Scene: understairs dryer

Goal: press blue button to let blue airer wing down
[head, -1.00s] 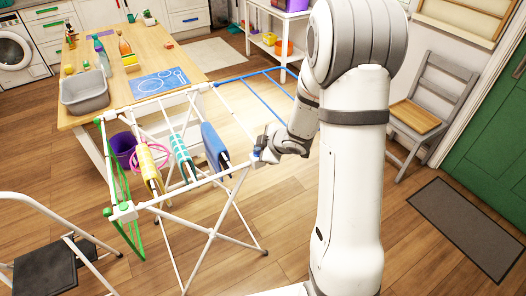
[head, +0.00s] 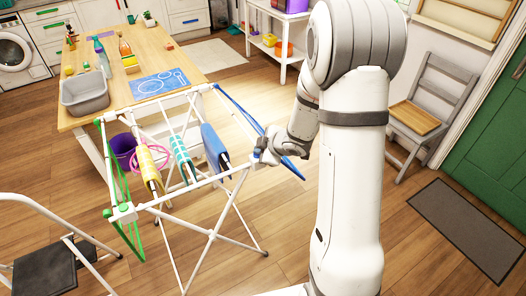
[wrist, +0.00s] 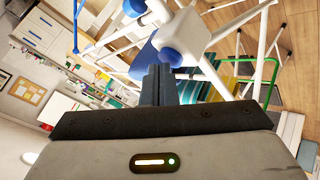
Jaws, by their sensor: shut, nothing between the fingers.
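The white drying rack (head: 200,185) stands on the floor left of my arm. Its blue wing (head: 260,130) slopes down from the rack's right side, its lower end partly behind my arm. My gripper (head: 262,153) is at the rack's front right corner. In the wrist view my closed fingers (wrist: 158,84) point at a white corner block (wrist: 188,34) with a blue round part (wrist: 170,56) just beyond the tips. I cannot tell whether they touch, or whether this part is the button. The green wing (head: 120,175) hangs down at the rack's left side.
Blue, teal and yellow cloths (head: 214,147) hang on the rack. A wooden table (head: 130,60) with a grey tub (head: 85,96) stands behind it. A step stool (head: 50,265) is at front left and a grey chair (head: 430,105) at right.

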